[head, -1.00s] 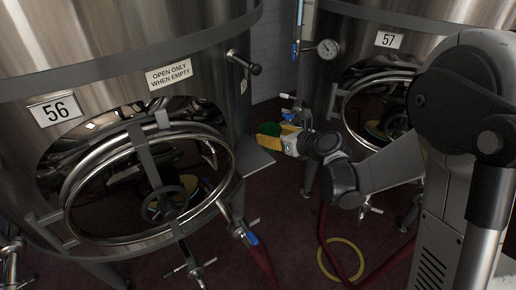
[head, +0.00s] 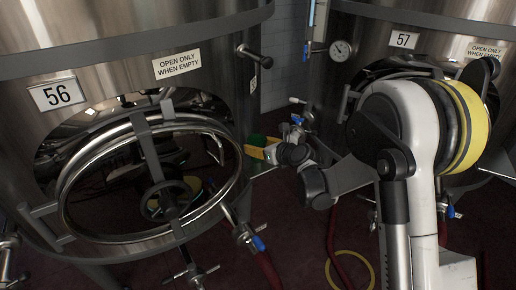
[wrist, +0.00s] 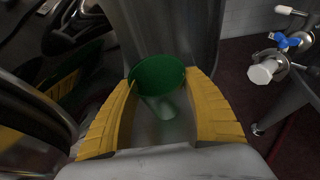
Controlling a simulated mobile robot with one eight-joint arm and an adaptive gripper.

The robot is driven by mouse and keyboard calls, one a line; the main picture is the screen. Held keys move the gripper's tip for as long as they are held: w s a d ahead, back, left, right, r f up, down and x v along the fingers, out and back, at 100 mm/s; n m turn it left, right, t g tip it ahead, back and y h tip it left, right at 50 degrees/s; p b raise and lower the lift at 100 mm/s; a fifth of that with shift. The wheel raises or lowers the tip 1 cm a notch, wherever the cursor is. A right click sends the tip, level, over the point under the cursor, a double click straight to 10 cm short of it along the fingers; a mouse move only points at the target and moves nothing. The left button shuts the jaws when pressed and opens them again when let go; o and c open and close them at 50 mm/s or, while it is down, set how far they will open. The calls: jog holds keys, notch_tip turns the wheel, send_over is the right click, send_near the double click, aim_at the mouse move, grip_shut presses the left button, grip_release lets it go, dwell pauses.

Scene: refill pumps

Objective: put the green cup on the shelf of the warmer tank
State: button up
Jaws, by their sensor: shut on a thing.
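The green cup (head: 257,140) is in my gripper (head: 258,151), beside the right side of tank 56 (head: 200,25). In the wrist view the green cup (wrist: 158,74) sits between the two yellow fingers of my gripper (wrist: 158,88), which are shut on it. A small grey shelf (head: 259,168) juts from the right side of tank 56, just under my gripper and partly hidden by it. I cannot tell whether the cup touches the shelf. Tank 57 (head: 370,45) stands to the right with a round dial gauge (head: 340,50), too small to read.
Tank 56 has an oval door with a handwheel (head: 165,200). A valve with a blue handle (wrist: 284,41) is right of my gripper in the wrist view. Red hoses (head: 332,240) and a yellow ring (head: 352,268) lie on the dark red floor.

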jog(key=o, duration=0.3)
jog(key=shift+f, duration=0.15)
jog(key=o, duration=0.4)
